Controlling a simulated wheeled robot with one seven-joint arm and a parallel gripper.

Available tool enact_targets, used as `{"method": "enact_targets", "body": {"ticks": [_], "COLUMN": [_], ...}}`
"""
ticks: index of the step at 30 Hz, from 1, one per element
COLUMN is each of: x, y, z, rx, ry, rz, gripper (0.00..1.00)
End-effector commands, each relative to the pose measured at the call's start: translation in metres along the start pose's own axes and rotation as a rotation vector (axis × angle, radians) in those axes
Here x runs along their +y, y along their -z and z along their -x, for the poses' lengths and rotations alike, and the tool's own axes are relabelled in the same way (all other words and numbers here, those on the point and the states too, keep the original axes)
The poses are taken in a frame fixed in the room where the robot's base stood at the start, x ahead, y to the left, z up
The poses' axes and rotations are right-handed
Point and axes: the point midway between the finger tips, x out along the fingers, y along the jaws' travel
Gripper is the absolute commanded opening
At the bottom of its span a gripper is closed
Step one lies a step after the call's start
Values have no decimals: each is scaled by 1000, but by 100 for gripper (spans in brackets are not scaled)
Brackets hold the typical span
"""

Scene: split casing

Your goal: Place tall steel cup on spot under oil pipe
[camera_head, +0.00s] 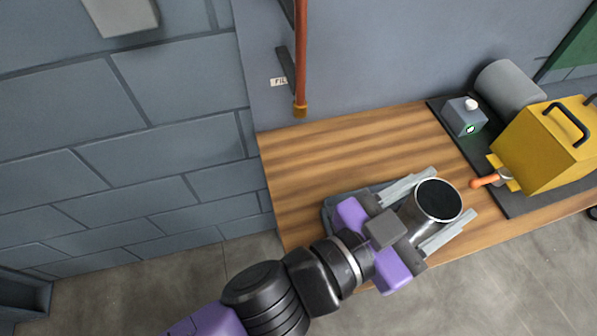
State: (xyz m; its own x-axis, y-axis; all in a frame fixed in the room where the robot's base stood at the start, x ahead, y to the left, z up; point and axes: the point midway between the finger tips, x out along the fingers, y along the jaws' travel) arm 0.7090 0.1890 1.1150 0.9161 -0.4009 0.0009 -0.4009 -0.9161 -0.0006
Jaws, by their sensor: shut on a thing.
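The tall steel cup (411,215) is a shiny cylinder with a dark open mouth, held between the two grey fingers of my gripper (432,208). The gripper is shut on the cup, over the front part of the wooden table. The cup's lower part is partly hidden by the gripper, and I cannot tell whether it touches anything below. The oil pipe (301,60) is a copper-coloured vertical pipe on the wall, with a brass end (300,110) above the table's back left edge. The cup is to the right of and nearer than the pipe end. No marked spot is distinguishable under the pipe.
The wooden table (330,150) is clear at its back left. A dark tray (335,203) lies partly under my gripper.

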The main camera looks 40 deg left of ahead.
Motion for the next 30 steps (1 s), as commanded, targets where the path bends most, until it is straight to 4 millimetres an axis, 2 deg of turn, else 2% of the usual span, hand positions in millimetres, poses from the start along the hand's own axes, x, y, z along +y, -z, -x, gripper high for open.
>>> {"method": "enact_targets", "body": {"ticks": [8,13,30], "x": [20,39,130], "y": [-26,-53,-189], "z": [-11,-23,-76], "rx": [5,7,4], "ry": [32,68,245], "rz": [5,7,4], "gripper": [0,0,0]}}
